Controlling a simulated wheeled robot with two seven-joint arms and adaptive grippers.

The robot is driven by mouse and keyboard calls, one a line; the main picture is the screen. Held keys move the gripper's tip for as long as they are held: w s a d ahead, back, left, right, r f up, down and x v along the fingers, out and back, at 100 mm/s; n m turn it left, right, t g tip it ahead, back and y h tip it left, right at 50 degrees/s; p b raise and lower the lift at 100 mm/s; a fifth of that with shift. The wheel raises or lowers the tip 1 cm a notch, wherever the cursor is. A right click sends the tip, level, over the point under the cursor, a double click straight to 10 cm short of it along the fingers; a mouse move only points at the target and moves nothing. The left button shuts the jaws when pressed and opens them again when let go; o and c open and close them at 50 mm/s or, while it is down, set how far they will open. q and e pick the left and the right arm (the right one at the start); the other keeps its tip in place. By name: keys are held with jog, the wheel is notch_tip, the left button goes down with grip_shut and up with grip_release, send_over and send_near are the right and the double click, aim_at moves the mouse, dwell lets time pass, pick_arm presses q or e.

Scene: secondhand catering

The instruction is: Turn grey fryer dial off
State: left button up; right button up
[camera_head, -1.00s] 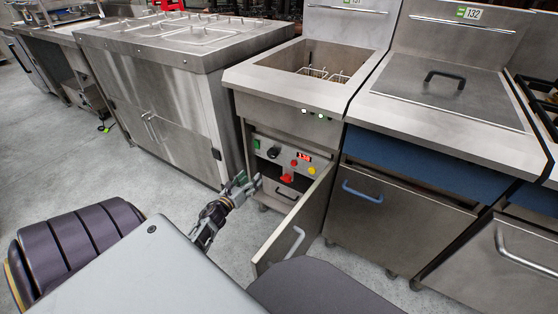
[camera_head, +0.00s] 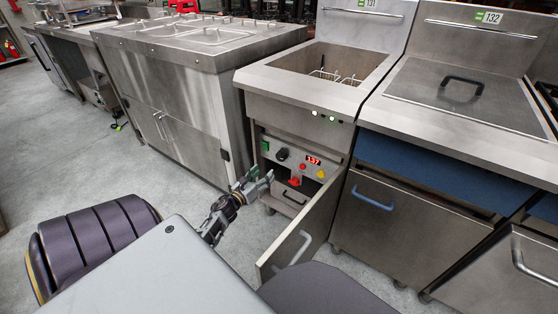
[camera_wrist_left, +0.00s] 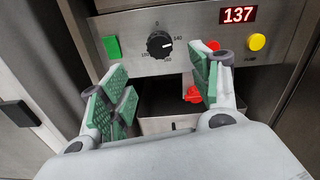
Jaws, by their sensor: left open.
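The grey fryer (camera_head: 262,78) stands with its lower door (camera_head: 312,225) swung open. Inside is a control panel with a black round dial (camera_head: 283,155). In the left wrist view the dial (camera_wrist_left: 160,44) sits at the upper middle, with 0 marked above it and 140 to its right; I cannot read its pointer surely. My left gripper (camera_head: 258,184) is just in front of and below the panel, open and empty. In the left wrist view its green-padded fingers (camera_wrist_left: 163,90) are spread below the dial, not touching it. My right gripper is not in view.
Beside the dial are a green switch (camera_wrist_left: 111,47), a red display reading 137 (camera_wrist_left: 238,15), a yellow button (camera_wrist_left: 257,42) and a red handle (camera_wrist_left: 193,94). The open door stands close to the right of my gripper. A steel cabinet (camera_head: 180,115) is at the left.

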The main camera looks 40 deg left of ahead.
aim_at(279, 158)
pick_arm(q)
jog(key=w, duration=0.2)
jog(key=w+b, duration=0.1)
jog(key=w, duration=0.2)
jog(key=w+a, duration=0.1)
jog(key=w, duration=0.2)
jog(key=shift+w+b, duration=0.2)
jog(key=shift+b, duration=0.2)
jog(key=shift+w, duration=0.35)
jog(key=shift+w+b, duration=0.3)
jog(key=shift+w, duration=0.4)
jog(key=shift+w+a, duration=0.2)
jog(key=shift+w, duration=0.6)
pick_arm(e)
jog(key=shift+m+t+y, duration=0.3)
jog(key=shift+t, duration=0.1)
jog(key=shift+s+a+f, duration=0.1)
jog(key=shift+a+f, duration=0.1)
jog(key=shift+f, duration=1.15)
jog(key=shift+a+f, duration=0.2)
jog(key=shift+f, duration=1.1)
pick_arm(q)
jog(key=shift+c, duration=0.4)
jog(key=c, duration=1)
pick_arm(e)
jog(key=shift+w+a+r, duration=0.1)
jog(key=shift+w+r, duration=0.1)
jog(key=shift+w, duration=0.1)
